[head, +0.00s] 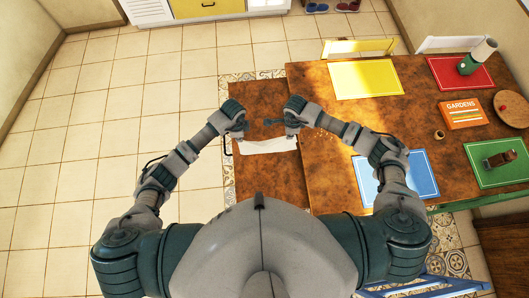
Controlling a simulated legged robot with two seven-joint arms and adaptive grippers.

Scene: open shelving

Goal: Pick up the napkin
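A white strip of cloth (268,146), which looks like the napkin, lies across the brown wooden surface in front of me. My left gripper (240,133) is at its left end and my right gripper (291,131) is at its right end. Both point downward, and their fingertips are small and partly hidden by my own wrists. I cannot tell whether either one touches or grips the cloth. A small dark item (273,121) shows between the grippers, too small to identify.
The wooden table (320,160) extends right, with yellow (366,79), red (447,73), blue (420,172) and green (490,175) mats. An orange "GARDENS" book (462,113), a green-and-white bottle (472,62) and a round board (511,108) stand there. Tiled floor is clear at left.

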